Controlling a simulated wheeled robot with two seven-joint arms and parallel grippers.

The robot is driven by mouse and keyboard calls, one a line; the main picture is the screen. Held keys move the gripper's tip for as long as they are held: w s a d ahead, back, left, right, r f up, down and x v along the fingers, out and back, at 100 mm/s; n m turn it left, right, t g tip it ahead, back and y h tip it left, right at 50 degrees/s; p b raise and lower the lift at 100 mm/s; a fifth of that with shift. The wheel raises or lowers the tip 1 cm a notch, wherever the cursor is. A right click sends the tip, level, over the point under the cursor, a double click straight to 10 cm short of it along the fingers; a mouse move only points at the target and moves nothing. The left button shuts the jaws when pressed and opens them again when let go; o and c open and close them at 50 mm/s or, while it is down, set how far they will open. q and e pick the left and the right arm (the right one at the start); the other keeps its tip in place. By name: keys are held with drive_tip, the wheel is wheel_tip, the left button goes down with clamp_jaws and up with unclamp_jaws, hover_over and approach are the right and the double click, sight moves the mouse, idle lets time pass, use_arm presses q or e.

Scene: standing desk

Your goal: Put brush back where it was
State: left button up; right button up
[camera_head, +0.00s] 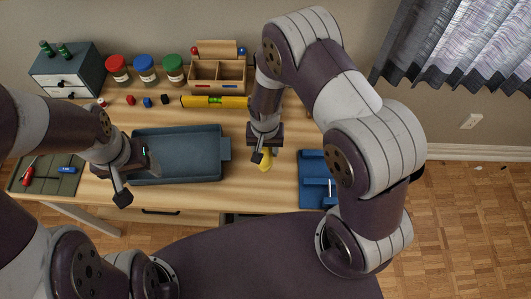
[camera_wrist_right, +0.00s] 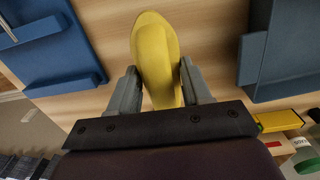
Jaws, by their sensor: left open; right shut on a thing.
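The yellow brush (camera_head: 265,159) is in my right gripper (camera_head: 266,153), over the wooden desk to the right of the grey-blue tray. In the right wrist view the brush (camera_wrist_right: 155,55) shows as a smooth, rounded yellow body between the two fingers (camera_wrist_right: 158,90). No bristles show, and I cannot tell whether it touches the desk. My left gripper (camera_head: 135,177) is open and empty at the left end of the tray.
The grey-blue tray (camera_head: 225,150) stands mid-desk. A blue holder (camera_head: 312,183) lies right of the brush, partly behind my right arm. A yellow level (camera_head: 215,102), wooden organizer (camera_head: 217,84), jars (camera_head: 145,70) and drawer box (camera_head: 68,72) line the back. A green mat (camera_head: 50,185) holds tools.

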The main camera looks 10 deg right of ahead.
sight(265, 156)
drive_tip(key=shift+f, duration=2)
drive_tip(key=shift+f, duration=0.15)
drive_tip(key=o, duration=1.1)
drive_tip(key=r, duration=1.3)
drive_tip(key=shift+s+d, duration=0.1)
drive_tip(key=shift+d, duration=0.1)
drive_tip(key=s+d+r+n, duration=0.1)
drive_tip(key=s+d+r, duration=0.1)
drive_tip(key=s+r, duration=0.1)
drive_tip(key=s+d+r+n+t, duration=0.1)
drive_tip(key=s+d+r, duration=0.1)
drive_tip(key=r, duration=0.2)
drive_tip(key=s+d+r+n, duration=0.1)
drive_tip(key=s+d+r, duration=0.2)
drive_tip(key=shift+s+r, duration=0.15)
drive_tip(key=shift+s, duration=0.2)
